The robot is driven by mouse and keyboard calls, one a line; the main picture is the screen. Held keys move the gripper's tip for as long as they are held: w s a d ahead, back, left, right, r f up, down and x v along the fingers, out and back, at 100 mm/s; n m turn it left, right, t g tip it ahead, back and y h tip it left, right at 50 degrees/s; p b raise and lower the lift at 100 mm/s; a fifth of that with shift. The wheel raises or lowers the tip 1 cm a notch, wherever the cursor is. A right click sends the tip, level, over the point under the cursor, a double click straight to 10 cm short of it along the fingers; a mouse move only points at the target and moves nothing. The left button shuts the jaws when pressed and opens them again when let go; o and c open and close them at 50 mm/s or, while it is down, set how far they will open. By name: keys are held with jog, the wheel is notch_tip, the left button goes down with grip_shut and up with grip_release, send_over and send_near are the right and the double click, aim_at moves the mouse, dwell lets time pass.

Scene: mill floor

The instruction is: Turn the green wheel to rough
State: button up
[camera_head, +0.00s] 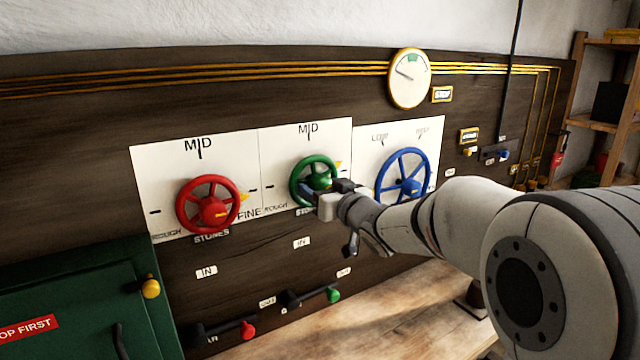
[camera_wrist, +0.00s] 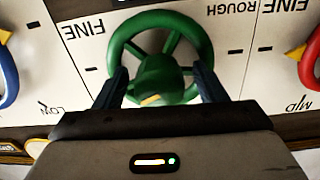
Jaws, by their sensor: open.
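The green wheel (camera_head: 312,181) is mounted on a white plate (camera_head: 337,141) marked MID at top and ROUGH at lower left. A yellow pointer (camera_head: 338,168) shows at the wheel's right, on the FINE side of MID. In the wrist view the green wheel (camera_wrist: 178,74) appears upside down, with FINE to its left and ROUGH to its right. My gripper (camera_wrist: 158,82) is open, its two dark fingers on either side of the green hub, overlapping the rim. I cannot tell if they touch it. In the head view my gripper (camera_head: 335,197) covers the wheel's lower right.
A red wheel (camera_head: 208,205) is close on the left and a blue wheel (camera_head: 403,176) close on the right. Below are levers with red (camera_head: 248,330) and green (camera_head: 333,295) knobs. A dark green cabinet (camera_head: 90,285) stands at lower left. A dial gauge (camera_head: 409,78) hangs above.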

jog(key=shift+w+a, duration=0.4)
jog(key=shift+w, duration=0.2)
jog(key=shift+c, duration=0.6)
jog(key=c, duration=0.9)
